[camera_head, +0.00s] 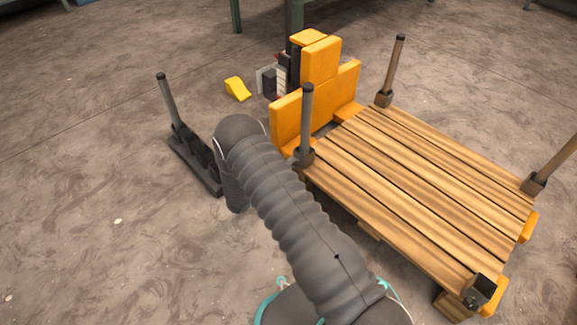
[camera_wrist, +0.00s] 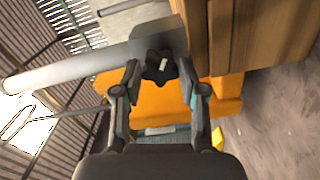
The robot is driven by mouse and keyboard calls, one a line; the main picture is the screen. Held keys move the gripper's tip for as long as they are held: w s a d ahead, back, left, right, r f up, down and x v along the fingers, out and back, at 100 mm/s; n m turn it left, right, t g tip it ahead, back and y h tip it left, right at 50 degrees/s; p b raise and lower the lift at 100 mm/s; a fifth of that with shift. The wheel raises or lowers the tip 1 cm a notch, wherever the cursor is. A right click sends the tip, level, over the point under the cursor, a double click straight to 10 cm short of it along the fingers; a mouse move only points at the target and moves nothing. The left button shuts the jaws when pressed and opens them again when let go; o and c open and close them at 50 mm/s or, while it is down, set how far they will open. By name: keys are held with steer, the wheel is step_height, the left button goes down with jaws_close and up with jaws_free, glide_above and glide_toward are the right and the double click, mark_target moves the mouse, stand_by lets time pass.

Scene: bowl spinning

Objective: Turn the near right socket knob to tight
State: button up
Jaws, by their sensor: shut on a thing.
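A dark star-shaped knob (camera_wrist: 160,67) with a pale mark sits on a grey socket (camera_wrist: 135,52) in the wrist view. My gripper (camera_wrist: 160,80) has one finger on each side of the knob and is shut on it. A grey post (camera_wrist: 55,77) runs left from that socket, beside the wooden pallet (camera_wrist: 262,35). In the head view my arm reaches toward the pallet corner with an upright post (camera_head: 307,112) in its socket (camera_head: 304,156). My gripper and the knob are hidden there. Another corner socket (camera_head: 480,291) at the pallet's lower right holds no post.
An orange truck body (camera_head: 287,120) stands against the pallet's (camera_head: 420,190) far left end. Posts stand at the far corner (camera_head: 392,70) and right corner (camera_head: 555,165). A dark rack (camera_head: 195,160) with one post and a yellow wedge (camera_head: 237,88) are on the floor. Floor at left is clear.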

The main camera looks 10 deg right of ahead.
stand_by(0.4)
steer(key=o, duration=1.1)
steer(key=shift+o, duration=0.2)
steer(key=v, duration=1.2)
steer(key=shift+w+a, duration=0.1)
